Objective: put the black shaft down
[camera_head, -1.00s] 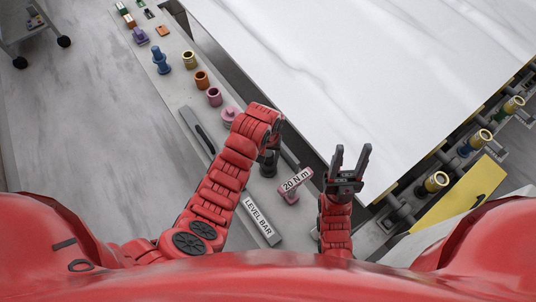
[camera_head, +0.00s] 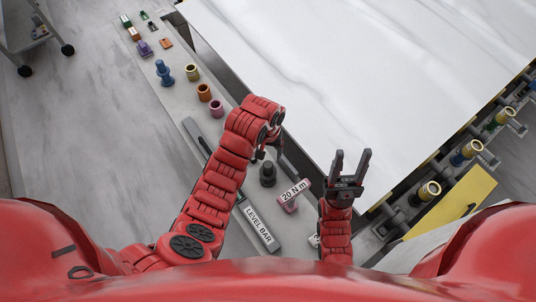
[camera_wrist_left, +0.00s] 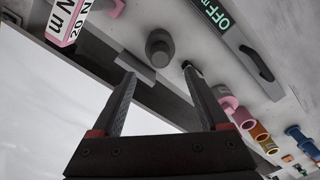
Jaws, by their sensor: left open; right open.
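The black shaft (camera_head: 267,175) stands upright on the grey stone ledge, just left of the pink 20 N.m tool. It also shows in the left wrist view (camera_wrist_left: 160,48), end on, beyond the fingertips and apart from them. My left gripper (camera_head: 264,150) is above and a little behind the shaft, open and empty. In the left wrist view its two fingers (camera_wrist_left: 158,72) are spread with a clear gap between them.
The pink 20 N.m tool (camera_head: 291,194) and the level bar (camera_head: 258,227) lie close by on the ledge. Pink, orange, gold and blue parts (camera_head: 164,73) line it farther back. The large white slab (camera_head: 370,70) lies to the right; a yellow panel (camera_head: 455,208) is at lower right.

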